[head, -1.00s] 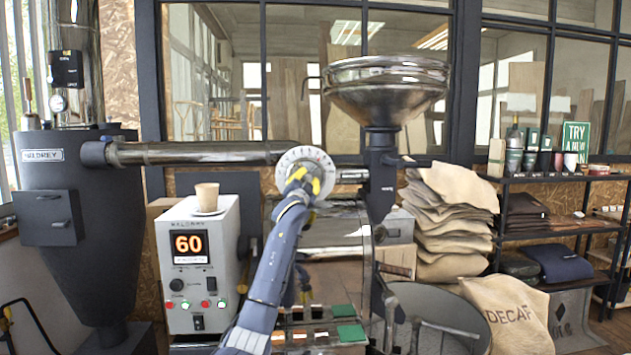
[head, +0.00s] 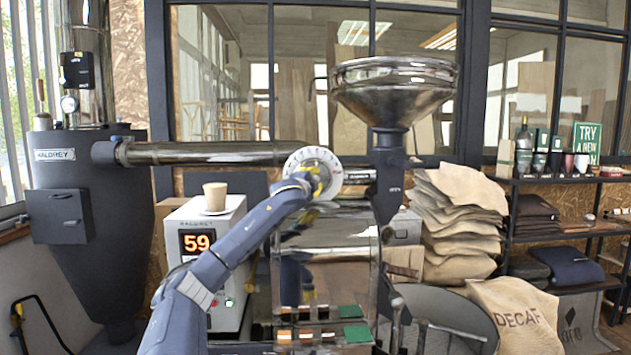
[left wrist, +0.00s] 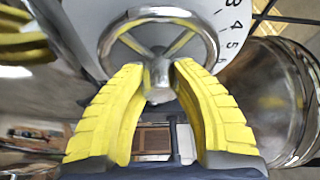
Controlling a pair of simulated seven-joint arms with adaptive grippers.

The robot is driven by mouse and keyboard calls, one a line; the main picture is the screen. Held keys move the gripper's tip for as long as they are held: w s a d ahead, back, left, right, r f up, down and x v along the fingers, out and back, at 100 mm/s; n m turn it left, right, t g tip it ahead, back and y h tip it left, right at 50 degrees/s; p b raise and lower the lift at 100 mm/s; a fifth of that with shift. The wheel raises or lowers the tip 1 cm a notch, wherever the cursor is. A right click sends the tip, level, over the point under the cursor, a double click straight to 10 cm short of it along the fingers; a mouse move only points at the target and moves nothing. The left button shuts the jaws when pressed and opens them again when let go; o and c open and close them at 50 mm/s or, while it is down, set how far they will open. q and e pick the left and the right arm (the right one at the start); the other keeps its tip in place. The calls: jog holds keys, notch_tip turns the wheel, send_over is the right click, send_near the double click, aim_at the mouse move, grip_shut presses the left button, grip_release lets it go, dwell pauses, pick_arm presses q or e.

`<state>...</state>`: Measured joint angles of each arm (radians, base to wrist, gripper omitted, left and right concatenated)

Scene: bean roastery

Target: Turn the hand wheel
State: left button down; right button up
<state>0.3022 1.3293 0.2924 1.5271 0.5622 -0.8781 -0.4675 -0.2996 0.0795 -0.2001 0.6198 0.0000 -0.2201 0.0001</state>
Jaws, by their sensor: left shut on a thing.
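The hand wheel shows in the left wrist view as a metal ring (left wrist: 152,14) with spokes and a round hub. It sits in front of a white numbered dial (left wrist: 229,42). In the head view the dial (head: 297,160) is at the end of the horizontal metal duct, and my gripper covers most of the wheel. My left gripper (head: 318,180) has yellow fingers and is shut on the wheel. In the left wrist view the fingertips (left wrist: 159,72) lie on both sides of the hub area; the exact contact is hidden. My right gripper is not in view.
A control box (head: 172,233) reading 59 stands left of the wheel with a cup (head: 215,196) on top. A metal hopper (head: 390,95) rises to the right. The horizontal duct (head: 210,153) runs left to a grey cyclone (head: 115,240). Stacked sacks (head: 455,225) lie at right.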

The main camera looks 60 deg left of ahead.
pick_arm(q)
jog(key=shift+d+r+m+h, duration=0.1)
jog(key=shift+m+h, duration=0.2)
jog(key=shift+m, duration=0.2)
jog(key=c, duration=1.5)
grip_release()
jog(key=o, duration=0.4)
jog(key=shift+w+d, duration=0.15)
jog(key=shift+w, duration=0.05)
jog(key=shift+o, duration=1)
jog(key=shift+s, duration=0.15)
